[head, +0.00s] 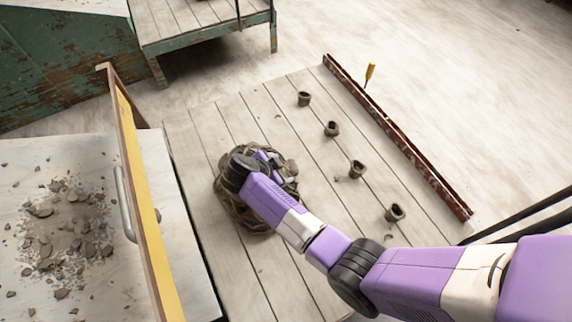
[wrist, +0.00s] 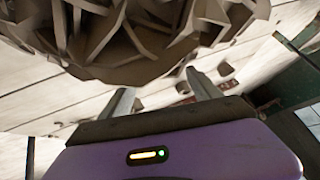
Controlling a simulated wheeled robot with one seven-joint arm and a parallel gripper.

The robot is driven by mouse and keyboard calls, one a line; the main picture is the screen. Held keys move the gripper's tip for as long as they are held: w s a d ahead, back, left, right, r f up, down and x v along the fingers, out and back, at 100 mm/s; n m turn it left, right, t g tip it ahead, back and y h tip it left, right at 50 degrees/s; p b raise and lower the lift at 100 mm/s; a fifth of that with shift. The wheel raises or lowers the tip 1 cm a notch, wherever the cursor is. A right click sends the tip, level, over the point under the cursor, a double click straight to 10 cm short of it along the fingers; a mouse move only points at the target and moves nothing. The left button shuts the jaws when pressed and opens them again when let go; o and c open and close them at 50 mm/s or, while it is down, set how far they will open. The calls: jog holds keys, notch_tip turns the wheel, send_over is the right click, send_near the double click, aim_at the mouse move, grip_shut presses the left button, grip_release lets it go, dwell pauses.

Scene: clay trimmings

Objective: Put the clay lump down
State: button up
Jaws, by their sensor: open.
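The clay lump (head: 252,221) is a big grey-brown heap of tangled, strip-like trimmings on the pale plank surface in the head view. My arm and gripper (head: 272,163) cover much of its middle and upper part. In the wrist view the lump (wrist: 165,35) fills the top of the picture, its underside faceted and ragged. My gripper (wrist: 163,92) is open there, its two grey fingers spread apart with nothing between them. The fingers point toward the lump; whether they touch it I cannot tell.
Several small dark clay cups (head: 332,129) stand in a row on the planks (head: 232,275). A rusty rail (head: 395,135) edges the right side. At left, a yellow-edged upright panel (head: 140,190) borders a white slab (head: 25,185) with scattered clay crumbs (head: 70,235). A green bench (head: 205,30) stands behind.

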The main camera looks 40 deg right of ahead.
jog(key=shift+s+a+r, duration=0.1)
jog(key=shift+a+r, duration=0.15)
jog(key=shift+r, duration=0.05)
jog(key=s+d+r+t+h, duration=0.3)
jog(key=s+d+r+h, duration=0.1)
jog(key=s+d, duration=0.35)
jog(key=s+r+n+t+h, duration=0.25)
jog(key=s+r+t, duration=0.3)
jog(key=r, duration=0.35)
jog(key=s+a+r+n+t+y, duration=0.2)
jog(key=s+a+r+n+y, duration=0.5)
jog(key=s+a+n, duration=0.2)
jog(key=s+a+r+n+t+y, duration=0.3)
jog(key=s+a+r+n+y, duration=0.4)
jog(key=s+a+n, duration=0.2)
jog(key=shift+s+a, duration=0.4)
jog(key=shift+s, duration=0.25)
